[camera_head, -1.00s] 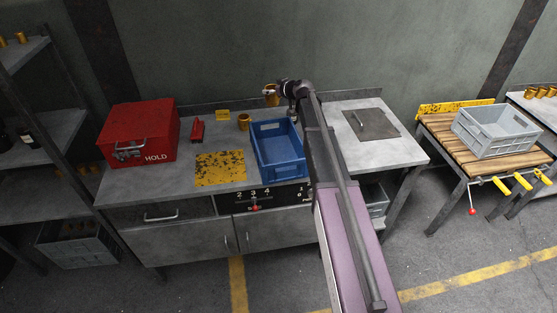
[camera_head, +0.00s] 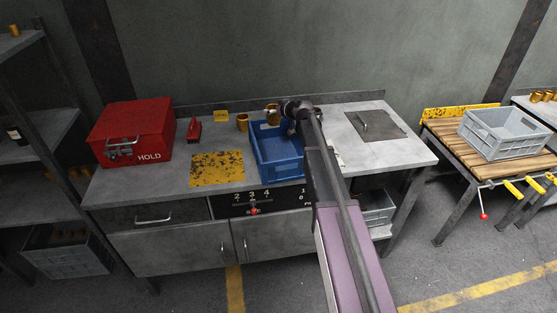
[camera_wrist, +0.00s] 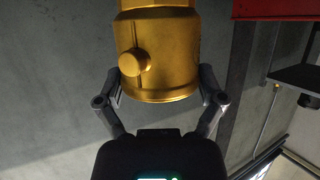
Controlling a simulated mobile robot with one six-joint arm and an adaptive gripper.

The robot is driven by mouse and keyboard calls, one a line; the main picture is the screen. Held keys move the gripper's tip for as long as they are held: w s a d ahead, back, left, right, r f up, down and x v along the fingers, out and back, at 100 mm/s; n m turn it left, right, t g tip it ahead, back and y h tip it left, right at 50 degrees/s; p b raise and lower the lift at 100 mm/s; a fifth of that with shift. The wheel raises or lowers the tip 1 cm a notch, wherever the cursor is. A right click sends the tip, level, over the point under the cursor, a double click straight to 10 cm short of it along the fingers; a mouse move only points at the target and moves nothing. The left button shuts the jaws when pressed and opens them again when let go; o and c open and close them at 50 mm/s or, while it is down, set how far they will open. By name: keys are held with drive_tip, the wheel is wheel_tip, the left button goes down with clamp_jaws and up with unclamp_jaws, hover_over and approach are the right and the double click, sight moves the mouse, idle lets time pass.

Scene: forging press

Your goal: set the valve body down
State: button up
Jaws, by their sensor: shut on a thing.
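A golden valve body (camera_wrist: 160,50) with a round side knob fills the top of the wrist view, between the two fingers of my gripper (camera_wrist: 161,90). My gripper (camera_head: 279,111) is shut on it. In the head view the held valve body (camera_head: 271,117) appears small at the back edge of the blue bin (camera_head: 283,167), and my arm hides part of that area. I cannot tell whether it touches anything below. A similar golden part (camera_head: 242,122) stands on the grey bench (camera_head: 385,151), left of the bin.
A dark plate (camera_head: 376,125) lies right. A grey crate (camera_head: 503,134) stands on the slatted table.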

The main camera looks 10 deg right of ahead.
sight(278, 123)
drive_tip(key=shift+f, duration=0.1)
wheel_tip(278, 123, down, 6)
drive_tip(key=b, duration=0.6)
idle(0.6)
drive_tip(key=shift+f+b, duration=1.9)
drive_tip(key=shift+b, duration=0.15)
drive_tip(key=shift+f+b, duration=0.6)
drive_tip(key=o, duration=1)
drive_tip(key=shift+r, duration=0.2)
